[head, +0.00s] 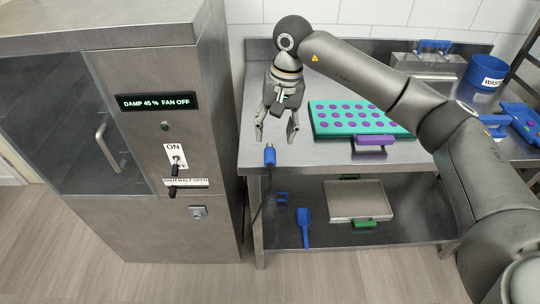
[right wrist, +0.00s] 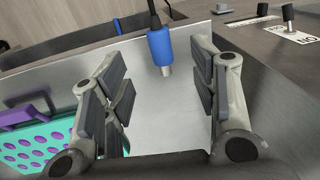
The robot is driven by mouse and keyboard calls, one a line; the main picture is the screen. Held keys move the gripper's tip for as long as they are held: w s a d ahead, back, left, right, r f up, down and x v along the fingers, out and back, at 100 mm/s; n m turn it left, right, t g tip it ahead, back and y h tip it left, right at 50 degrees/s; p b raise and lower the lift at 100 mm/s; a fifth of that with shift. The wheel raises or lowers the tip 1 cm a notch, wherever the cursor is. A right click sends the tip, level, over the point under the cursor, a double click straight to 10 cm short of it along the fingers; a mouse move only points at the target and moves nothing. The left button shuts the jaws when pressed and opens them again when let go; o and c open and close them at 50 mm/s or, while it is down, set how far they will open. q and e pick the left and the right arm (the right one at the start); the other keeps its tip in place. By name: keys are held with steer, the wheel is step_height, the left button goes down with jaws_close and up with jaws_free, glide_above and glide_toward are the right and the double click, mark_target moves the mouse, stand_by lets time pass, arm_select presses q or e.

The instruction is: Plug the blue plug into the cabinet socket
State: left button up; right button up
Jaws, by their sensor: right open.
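The blue plug (head: 269,155) lies at the front left edge of the steel table, its dark cable hanging down over the edge. In the right wrist view the plug (right wrist: 160,47) shows its metal tip pointing inward over the table. The cabinet socket (head: 197,212) is a small metal plate low on the cabinet's front, below the switches. My right gripper (head: 276,138) is open and empty, just behind and above the plug. In the right wrist view the plug appears in the gap between the open fingers, beyond them. My left gripper is not in view.
The steel cabinet (head: 215,120) stands left of the table. A teal tray (head: 320,132) with purple dots and a purple handle sits right of my gripper. A blue scoop (head: 305,228) and a metal tray (head: 345,205) are on the lower shelf. A blue waste bin (head: 486,74) stands back right.

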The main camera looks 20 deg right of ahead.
glide_above(270, 156)
steer(key=f, duration=0.3)
steer(key=f+p, duration=0.1)
steer(key=shift+s+d+f, duration=0.2)
steer(key=shift+d+f, duration=0.1)
step_height(270, 156, down, 5)
steer(key=shift+w+a+r+p, duration=0.1)
steer(key=shift+w+a+p, duration=0.05)
steer(key=shift+p, duration=1)
steer(key=shift+f, duration=0.3)
steer(key=c, duration=1.1)
steer(key=shift+r, duration=0.15)
